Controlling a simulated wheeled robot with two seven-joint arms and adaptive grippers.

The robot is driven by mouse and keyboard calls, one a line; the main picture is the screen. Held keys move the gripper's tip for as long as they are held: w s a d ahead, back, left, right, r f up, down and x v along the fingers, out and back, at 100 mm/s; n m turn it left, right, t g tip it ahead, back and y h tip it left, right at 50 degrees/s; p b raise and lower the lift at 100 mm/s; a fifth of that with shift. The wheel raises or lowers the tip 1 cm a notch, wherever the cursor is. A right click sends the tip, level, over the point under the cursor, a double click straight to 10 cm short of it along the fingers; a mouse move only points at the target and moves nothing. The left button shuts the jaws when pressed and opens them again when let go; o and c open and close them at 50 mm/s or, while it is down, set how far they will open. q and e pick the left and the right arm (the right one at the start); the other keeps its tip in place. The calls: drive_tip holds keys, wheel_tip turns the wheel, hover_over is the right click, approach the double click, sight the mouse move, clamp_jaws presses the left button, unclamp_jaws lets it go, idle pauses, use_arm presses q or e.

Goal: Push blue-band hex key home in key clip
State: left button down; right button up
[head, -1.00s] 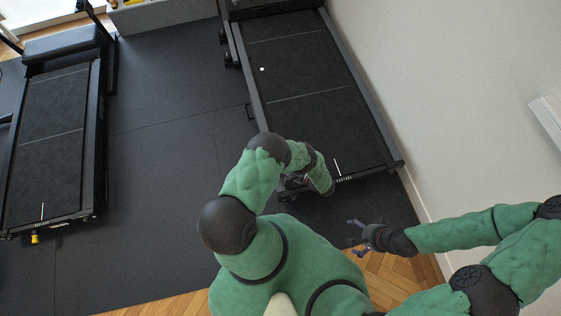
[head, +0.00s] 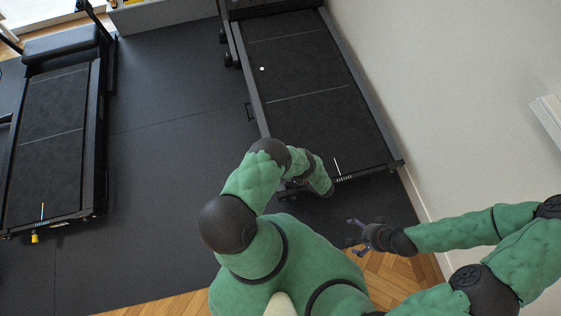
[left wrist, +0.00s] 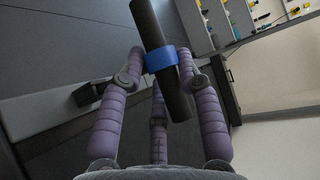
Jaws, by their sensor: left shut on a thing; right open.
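The blue-band hex key (left wrist: 178,95) shows in the left wrist view as a thick dark rod with a bright blue band (left wrist: 161,59). In the head view my left forearm (head: 318,175) hides most of that gripper, beside the near end of the right treadmill. My right gripper (head: 356,234) is open and empty, off that treadmill's near right corner. I cannot make out the key clip in either view.
The right treadmill (head: 315,95) stands along the pale wall (head: 450,90). Another treadmill (head: 50,150) stands at the left, with a small yellow item (head: 35,239) at its near end. Dark matting (head: 165,160) between them is clear. Parquet (head: 395,275) lies nearest me.

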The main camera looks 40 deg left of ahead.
use_arm(q)
drive_tip(key=shift+f, duration=0.2)
drive_tip(key=c, duration=0.8)
unclamp_jaws()
drive_tip(key=d, duration=0.4)
drive_tip(key=d+r, duration=0.1)
drive_tip(key=d, duration=0.3)
drive_tip(key=d+r, duration=0.1)
drive_tip(key=d, duration=0.2)
drive_tip(key=shift+w+d, duration=0.35)
drive_tip(key=shift+d, duration=0.05)
drive_tip(key=shift+f, duration=0.1)
